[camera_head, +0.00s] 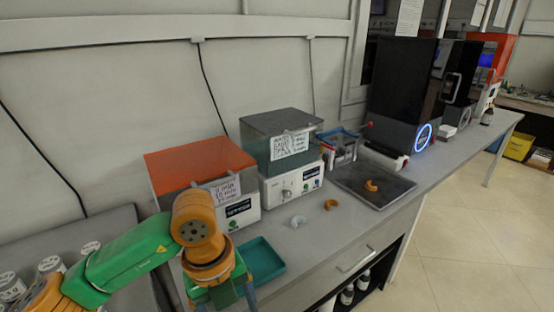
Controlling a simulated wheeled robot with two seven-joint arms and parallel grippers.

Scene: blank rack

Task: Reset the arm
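My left arm (130,255), green and orange, comes in from the lower left and bends down over the front of the bench. Its gripper (224,302) points down at the bottom edge, just left of and partly in front of a teal tray (262,258). The fingertips are cut off by the frame, so I cannot tell if it is open or shut. My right arm and gripper are not in view.
The grey bench (310,245) holds an orange-lidded box (195,160), a dark-lidded box (280,135), small rings (298,221) and a dark mat (375,185). A black machine (400,90) stands farther back. Bottles in a rack (50,266) are at left.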

